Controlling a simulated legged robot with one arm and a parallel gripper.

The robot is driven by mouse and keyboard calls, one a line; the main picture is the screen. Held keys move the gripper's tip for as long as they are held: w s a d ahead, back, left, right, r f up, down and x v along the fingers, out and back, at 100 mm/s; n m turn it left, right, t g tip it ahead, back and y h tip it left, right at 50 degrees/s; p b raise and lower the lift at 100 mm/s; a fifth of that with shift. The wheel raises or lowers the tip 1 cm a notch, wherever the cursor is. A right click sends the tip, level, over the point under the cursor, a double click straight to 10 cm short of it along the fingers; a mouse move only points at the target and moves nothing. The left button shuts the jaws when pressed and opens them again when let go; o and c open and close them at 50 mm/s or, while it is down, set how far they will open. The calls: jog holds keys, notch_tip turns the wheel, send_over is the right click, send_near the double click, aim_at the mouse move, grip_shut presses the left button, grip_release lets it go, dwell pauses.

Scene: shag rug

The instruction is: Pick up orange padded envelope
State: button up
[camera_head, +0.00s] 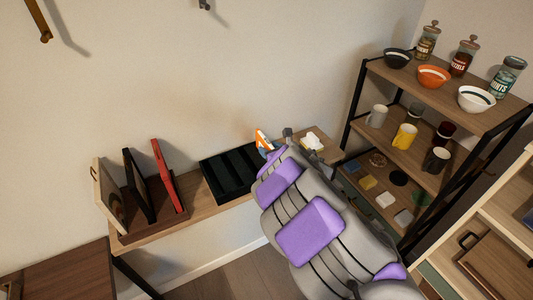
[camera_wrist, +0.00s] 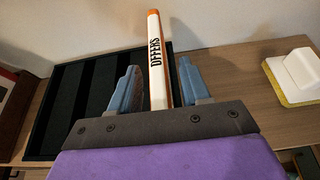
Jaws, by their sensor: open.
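The orange padded envelope (camera_head: 262,140) stands on edge by the right end of the black tray, on the shelf against the wall. In the wrist view its narrow white side with orange edges and the word OFFERS (camera_wrist: 156,60) faces me. My gripper (camera_wrist: 157,88) is open, with one blue finger on each side of the envelope and a visible gap to each. In the head view my gripper (camera_head: 277,145) is partly hidden by my arm. The envelope's lower part is hidden behind my gripper, so I cannot tell what it rests in.
The black slotted tray (camera_head: 228,175) looks empty. A white object on a yellow base (camera_wrist: 297,75) sits to the right on the wooden shelf (camera_wrist: 235,72). Red and black upright items (camera_head: 163,172) stand at left. A rack (camera_head: 425,88) with bowls, jars and mugs stands at right.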

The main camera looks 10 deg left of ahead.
grip_shut()
dwell(0.4)
jog(key=shift+r, duration=0.1)
